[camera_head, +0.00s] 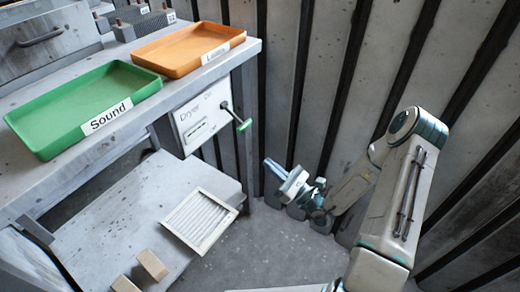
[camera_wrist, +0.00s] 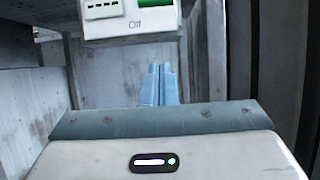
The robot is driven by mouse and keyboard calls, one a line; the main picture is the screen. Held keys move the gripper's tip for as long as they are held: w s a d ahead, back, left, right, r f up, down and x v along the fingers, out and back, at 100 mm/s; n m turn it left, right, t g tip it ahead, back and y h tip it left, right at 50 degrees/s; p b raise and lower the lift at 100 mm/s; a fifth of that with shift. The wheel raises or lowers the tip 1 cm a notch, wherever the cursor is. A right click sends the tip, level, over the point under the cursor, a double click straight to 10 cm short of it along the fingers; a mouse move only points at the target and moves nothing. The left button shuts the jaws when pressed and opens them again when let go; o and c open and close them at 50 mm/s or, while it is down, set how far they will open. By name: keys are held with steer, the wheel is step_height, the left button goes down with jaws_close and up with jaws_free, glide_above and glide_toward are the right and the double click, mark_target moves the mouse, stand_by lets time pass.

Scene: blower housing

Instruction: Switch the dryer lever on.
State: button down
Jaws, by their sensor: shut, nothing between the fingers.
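The dryer box (camera_head: 193,118) is a pale box labelled "Dryer", hung under the front edge of the bench. Its lever (camera_head: 242,125) is a dark shaft with a green handle, angled down and to the right at the box's right side. In the wrist view, the box's lower edge (camera_wrist: 134,33) is at the top with the word "Off", and a green part (camera_wrist: 156,3), probably the lever handle, is cut off by the frame. My gripper (camera_head: 268,164) is shut and empty, below and right of the lever, apart from it. Its blue fingers (camera_wrist: 159,82) point toward the area under the box.
A green tray labelled "Sound" (camera_head: 98,128) and an orange tray (camera_head: 231,41) stand on the bench (camera_head: 32,190). A framed white filter (camera_head: 236,191) and small wooden blocks (camera_head: 152,265) lie on the lower shelf. A ribbed wall (camera_head: 320,70) stands close behind my arm.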

mark_target(234, 116)
steer(key=w+a+r+b, duration=0.2)
steer(key=w+a+r, duration=0.2)
steer(key=a+r, duration=0.2)
steer(key=shift+w+r, duration=0.35)
steer(key=shift+r, duration=0.6)
steer(key=shift+s+d+r+h+p, duration=0.15)
steer(key=shift+r+h+p, duration=0.2)
steer(key=shift+p, duration=0.45)
